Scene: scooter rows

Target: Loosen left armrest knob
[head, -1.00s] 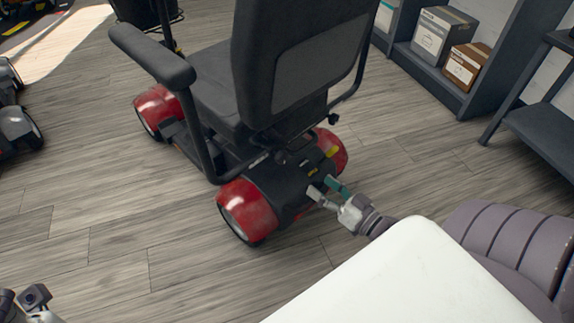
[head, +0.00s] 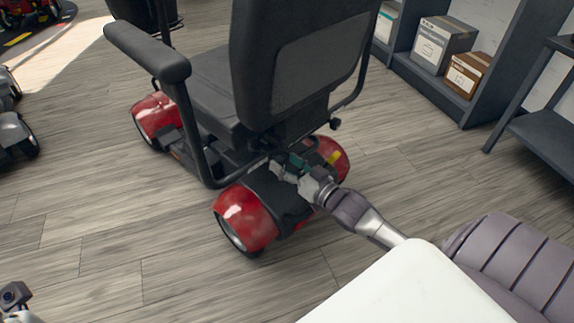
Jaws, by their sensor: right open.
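A scooter with a black seat (head: 298,65) and red rear fenders (head: 244,218) stands in the middle, seen from behind. Its left armrest (head: 147,52) has a padded top on a bent black tube running down under the seat. I cannot make out the left armrest knob; a small dark knob (head: 335,123) shows at the right side below the backrest. My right gripper (head: 285,165) is open over the rear deck, just below the seat back, its fingers pointing up and left. Contact is unclear. Part of my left gripper (head: 18,308) shows at the lower left corner, fingers out of sight.
A dark shelf (head: 488,98) with cardboard boxes (head: 443,45) stands at the upper right, beside a dark table (head: 540,135). Other scooters (head: 12,125) are at the left edge. The wood floor (head: 110,215) left of the scooter is clear.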

